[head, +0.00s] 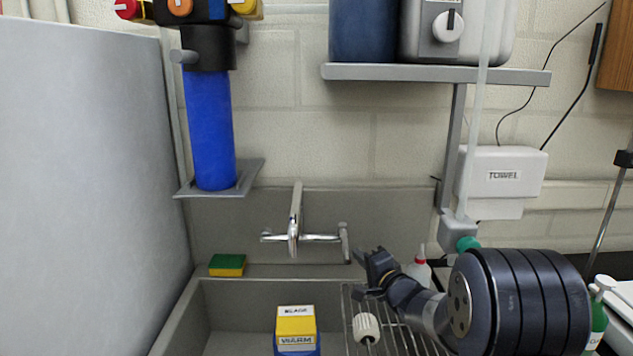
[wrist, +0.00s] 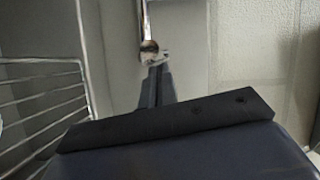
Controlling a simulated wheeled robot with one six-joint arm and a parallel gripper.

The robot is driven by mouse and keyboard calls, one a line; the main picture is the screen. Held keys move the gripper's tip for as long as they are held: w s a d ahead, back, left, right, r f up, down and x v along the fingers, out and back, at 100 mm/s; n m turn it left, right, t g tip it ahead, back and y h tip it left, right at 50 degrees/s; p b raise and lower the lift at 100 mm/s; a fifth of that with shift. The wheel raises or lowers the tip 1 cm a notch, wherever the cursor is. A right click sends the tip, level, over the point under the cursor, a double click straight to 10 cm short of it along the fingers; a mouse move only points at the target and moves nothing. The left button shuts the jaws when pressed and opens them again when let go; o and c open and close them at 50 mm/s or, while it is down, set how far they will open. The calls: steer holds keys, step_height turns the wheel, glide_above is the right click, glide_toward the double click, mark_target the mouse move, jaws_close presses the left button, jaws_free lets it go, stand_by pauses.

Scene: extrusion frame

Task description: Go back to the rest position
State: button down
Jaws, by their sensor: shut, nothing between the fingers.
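My gripper (head: 361,270) is at the right of the sink in the head view, above the wire drying rack (head: 395,335). Its fingers are shut and empty, and they also show in the wrist view (wrist: 157,80). The fingertips are close to the right handle of the chrome tap (head: 295,232); I cannot tell whether they touch it. A tap part (wrist: 149,48) appears just beyond the fingertips in the wrist view. My arm hides part of the rack and the sink's right side.
A yellow and blue box (head: 296,328) stands in the sink. A sponge (head: 227,265) lies on the back rim. A white brush (head: 366,328) and a white bottle (head: 419,268) are near my gripper. A shelf (head: 435,74) and a towel dispenser (head: 497,180) are on the wall.

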steer(key=shift+w+a, duration=0.2)
steer(key=shift+w, duration=0.3)
steer(key=shift+s, duration=0.1)
